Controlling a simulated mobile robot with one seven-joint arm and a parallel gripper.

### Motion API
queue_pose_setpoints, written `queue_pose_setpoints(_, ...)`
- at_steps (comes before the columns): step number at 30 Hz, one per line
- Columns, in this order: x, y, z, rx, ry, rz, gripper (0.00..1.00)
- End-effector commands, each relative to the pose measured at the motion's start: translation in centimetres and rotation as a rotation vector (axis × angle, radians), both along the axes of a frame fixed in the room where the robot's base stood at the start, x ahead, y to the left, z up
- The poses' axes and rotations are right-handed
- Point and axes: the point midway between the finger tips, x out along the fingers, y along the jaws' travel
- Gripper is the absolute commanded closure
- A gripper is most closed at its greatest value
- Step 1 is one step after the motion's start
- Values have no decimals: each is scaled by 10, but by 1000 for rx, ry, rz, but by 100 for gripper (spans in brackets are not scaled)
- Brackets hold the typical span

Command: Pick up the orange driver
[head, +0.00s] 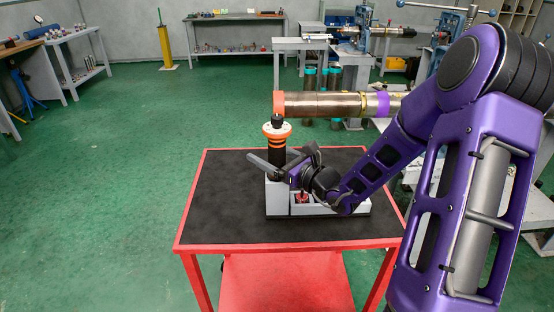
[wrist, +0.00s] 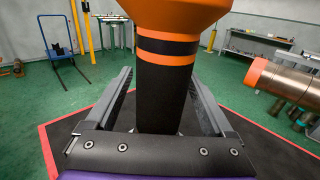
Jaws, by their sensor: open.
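The orange driver (head: 277,143) stands upright in a light grey holder (head: 278,200) on the black-topped red table. It has a wide orange flange near the top and a black body with orange bands. In the wrist view the driver (wrist: 163,90) fills the middle, its top cut off by the frame. My gripper (head: 266,163) is level with the driver's black body, below the bands. In the wrist view my gripper's fingers (wrist: 160,82) are open, one on each side of the body, with gaps visible. The driver's lower end is hidden by the holder and gripper.
The red table (head: 222,235) has free black surface left and front. A small red item (head: 302,197) sits in the holder, partly hidden by my wrist. A large horizontal pipe (head: 325,104) with an orange end lies just behind the table, close to the driver's right.

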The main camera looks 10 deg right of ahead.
Motion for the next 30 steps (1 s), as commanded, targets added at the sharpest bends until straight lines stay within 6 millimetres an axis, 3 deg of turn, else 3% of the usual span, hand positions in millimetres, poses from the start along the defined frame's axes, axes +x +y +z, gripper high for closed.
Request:
queue_pose_setpoints(4,0,0,0,0,0,0,13)
queue_pose_setpoints(18,-1,0,0,0,0,0,98)
queue_pose_setpoints(30,0,0,2,1,-4,0,100)
